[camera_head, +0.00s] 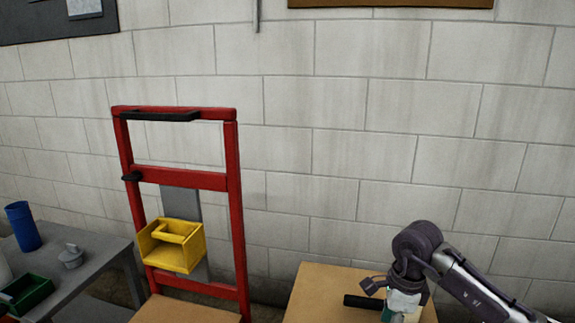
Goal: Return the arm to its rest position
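My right arm comes in from the right edge, and its gripper (388,289) points down over the tan table (312,292) at the lower right. A white and green object (403,302) is directly below the gripper, cut off by the bottom edge. I cannot tell whether the fingers are open or shut on it. A black bar-like item (360,301) lies just left of it. My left gripper is not in view.
A red frame (235,200) with a yellow bin (178,257) stands left of centre. A grey table (95,262) at the left holds a blue cup (23,226), a green tray (28,294) and a small grey lidded item (70,257). A block wall is behind.

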